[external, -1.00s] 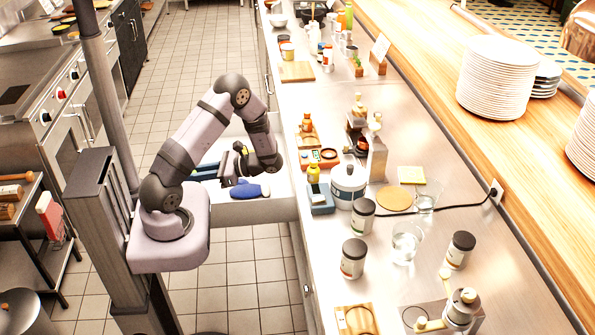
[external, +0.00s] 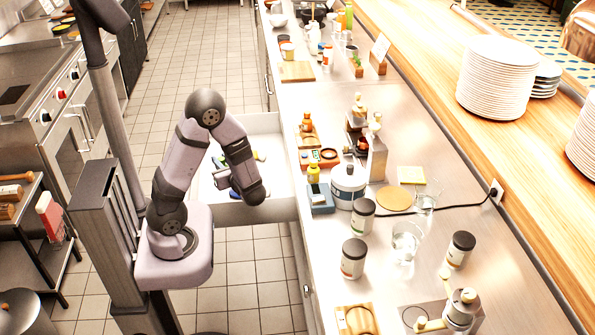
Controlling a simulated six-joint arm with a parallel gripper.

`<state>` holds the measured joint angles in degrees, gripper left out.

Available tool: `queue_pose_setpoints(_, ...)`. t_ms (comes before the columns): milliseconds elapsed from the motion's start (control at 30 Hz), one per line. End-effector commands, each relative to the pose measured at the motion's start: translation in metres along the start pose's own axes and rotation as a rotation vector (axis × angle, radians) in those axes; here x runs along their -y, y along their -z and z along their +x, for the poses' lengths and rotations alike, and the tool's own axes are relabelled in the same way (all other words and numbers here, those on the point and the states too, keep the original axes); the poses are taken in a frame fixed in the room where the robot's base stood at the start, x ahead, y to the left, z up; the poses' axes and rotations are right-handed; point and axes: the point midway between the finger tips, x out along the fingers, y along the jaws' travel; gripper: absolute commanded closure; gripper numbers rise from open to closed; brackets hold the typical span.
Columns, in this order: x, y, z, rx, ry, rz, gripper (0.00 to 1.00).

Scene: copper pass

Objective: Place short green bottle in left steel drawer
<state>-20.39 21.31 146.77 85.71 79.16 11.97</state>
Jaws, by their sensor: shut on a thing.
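My gripper (external: 221,163) is inside the pulled-out steel drawer (external: 277,207), low over its floor. My wrist link covers most of it. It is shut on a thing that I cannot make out. A small green thing (external: 258,155) is near the middle of the drawer. I cannot pick out the short green bottle for certain.
The steel counter (external: 395,290) right of the drawer is crowded.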

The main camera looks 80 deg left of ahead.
Motion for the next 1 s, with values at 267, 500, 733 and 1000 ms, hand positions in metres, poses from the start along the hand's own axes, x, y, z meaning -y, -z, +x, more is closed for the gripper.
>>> queue_pose_setpoints(267,0.0,0.038,0.008,0.001,-0.002,0.0,1.0)
queue_pose_setpoints(500,0.0,0.057,0.012,0.001,-0.003,0.0,1.0)
queue_pose_setpoints(733,0.0,0.059,0.012,0.001,-0.003,0.0,1.0)
queue_pose_setpoints(1000,-0.001,0.085,0.017,0.001,-0.004,0.004,1.0)
